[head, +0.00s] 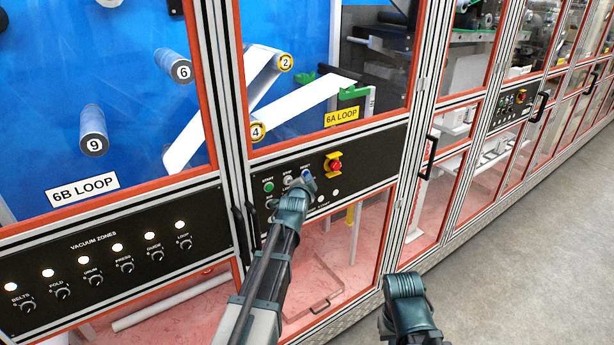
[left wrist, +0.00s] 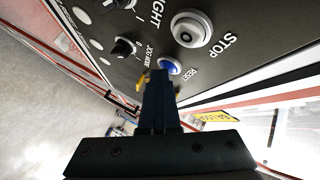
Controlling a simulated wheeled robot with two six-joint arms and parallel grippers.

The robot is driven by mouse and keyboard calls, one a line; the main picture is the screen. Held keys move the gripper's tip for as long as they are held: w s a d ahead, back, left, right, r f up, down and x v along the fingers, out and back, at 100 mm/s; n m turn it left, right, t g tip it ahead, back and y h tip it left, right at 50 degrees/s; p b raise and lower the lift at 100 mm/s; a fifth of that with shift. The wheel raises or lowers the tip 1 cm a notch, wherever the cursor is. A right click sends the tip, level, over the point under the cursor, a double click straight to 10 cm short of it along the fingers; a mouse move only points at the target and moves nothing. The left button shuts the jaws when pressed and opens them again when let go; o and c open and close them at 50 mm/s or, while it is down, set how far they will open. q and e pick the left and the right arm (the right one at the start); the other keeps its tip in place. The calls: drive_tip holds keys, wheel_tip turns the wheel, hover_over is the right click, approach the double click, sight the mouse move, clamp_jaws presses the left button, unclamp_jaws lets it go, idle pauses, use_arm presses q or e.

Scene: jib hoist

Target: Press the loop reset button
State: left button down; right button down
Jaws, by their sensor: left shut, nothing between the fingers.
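The blue reset button (head: 306,174) sits on the black control panel below the 6A LOOP sign, right of the stop button (head: 288,180) and the green start button (head: 268,187). The left wrist view shows the blue button (left wrist: 170,66) labelled RESET, next to the grey STOP button (left wrist: 190,29). My left gripper (head: 306,184) is at the panel, shut and empty. In the left wrist view its fingertips (left wrist: 160,76) are right at the blue button's edge and partly cover it. I cannot tell whether they touch it. My right gripper's fingers do not show.
A red emergency knob on a yellow plate (head: 334,164) is right of the buttons. A mode knob (left wrist: 124,48) sits close by. A vertical door handle (head: 430,157) sticks out further right. The grey floor (head: 520,240) is clear on the right.

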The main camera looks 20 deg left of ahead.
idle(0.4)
use_arm(q)
drive_tip(key=shift+s+d, duration=0.5)
drive_tip(key=shift+d, duration=0.15)
drive_tip(key=shift+s+d, duration=0.8)
drive_tip(key=shift+d, duration=0.2)
drive_tip(key=shift+s+d, duration=0.75)
drive_tip(key=shift+d, duration=0.2)
drive_tip(key=s+d+f+n+g+h+b, duration=0.1)
drive_tip(key=s+d+f+n+g+b, duration=0.2)
drive_tip(key=s+d+f+g+b, duration=0.6)
drive_tip(key=s+d+f+n+g, duration=0.2)
drive_tip(key=s+d+f, duration=0.2)
drive_tip(key=s+f, duration=1.05)
drive_tip(key=s+d+f+n+g+b, duration=0.1)
drive_tip(key=s+d+f+g+b, duration=0.1)
drive_tip(key=s, duration=0.8)
wheel_tip(320, 180, down, 3)
drive_tip(key=shift+s+d+r+g, duration=0.1)
drive_tip(key=shift+s+d+g, duration=0.35)
drive_tip(key=shift+g, duration=0.75)
